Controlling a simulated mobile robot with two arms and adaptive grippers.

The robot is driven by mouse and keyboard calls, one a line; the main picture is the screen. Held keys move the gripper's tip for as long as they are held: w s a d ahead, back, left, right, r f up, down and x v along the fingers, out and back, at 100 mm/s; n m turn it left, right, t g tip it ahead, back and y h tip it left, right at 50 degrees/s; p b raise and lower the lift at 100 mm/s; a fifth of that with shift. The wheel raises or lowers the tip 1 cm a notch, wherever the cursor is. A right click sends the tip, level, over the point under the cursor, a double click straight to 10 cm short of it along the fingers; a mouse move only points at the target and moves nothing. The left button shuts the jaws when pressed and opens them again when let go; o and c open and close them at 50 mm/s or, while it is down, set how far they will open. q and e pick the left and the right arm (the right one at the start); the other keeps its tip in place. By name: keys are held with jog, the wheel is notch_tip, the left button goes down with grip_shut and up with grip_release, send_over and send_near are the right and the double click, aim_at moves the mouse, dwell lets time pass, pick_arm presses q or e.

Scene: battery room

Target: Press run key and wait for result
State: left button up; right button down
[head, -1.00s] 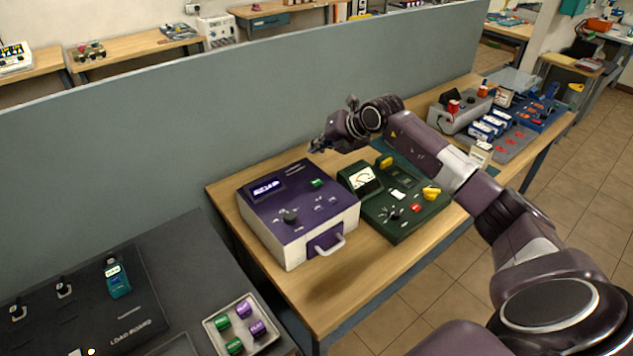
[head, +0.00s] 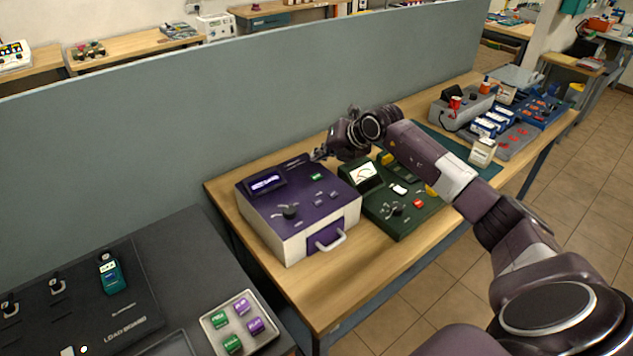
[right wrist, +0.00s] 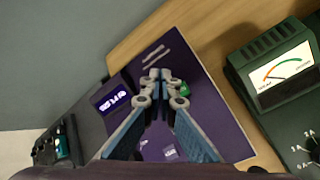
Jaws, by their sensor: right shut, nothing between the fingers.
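The purple and white tester (head: 303,222) stands on the wooden bench with its display (head: 265,182) lit. A green key (head: 316,177) sits on its top panel, to the right of the display. My right gripper (head: 319,155) is above the far right part of the tester, fingers together and empty. In the right wrist view the tester (right wrist: 203,62) lies under the closed fingertips (right wrist: 161,76). The green key (right wrist: 185,90) shows just right of them, partly hidden by a finger. I cannot tell whether the fingers touch the panel. My left gripper is out of view.
A dark green meter unit (head: 400,215) stands right of the tester, under my right forearm. A grey-blue partition (head: 180,130) rises behind. A grey tray (head: 214,322) with several green and purple blocks is on the dark bench at left.

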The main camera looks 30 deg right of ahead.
aim_at(319, 177)
jog(key=shift+f+b, duration=1)
jog(key=shift+f, duration=0.9)
jog(key=shift+f, duration=0.4)
jog(key=shift+f+b, duration=0.4)
jog(key=shift+b, duration=0.15)
dwell(0.4)
jog(key=shift+r, duration=0.1)
jog(key=shift+r+p, duration=0.5)
jog(key=shift+r, duration=0.2)
jog(key=shift+r, duration=0.1)
jog(key=shift+r+p, duration=1.7)
jog(key=shift+r, duration=0.75)
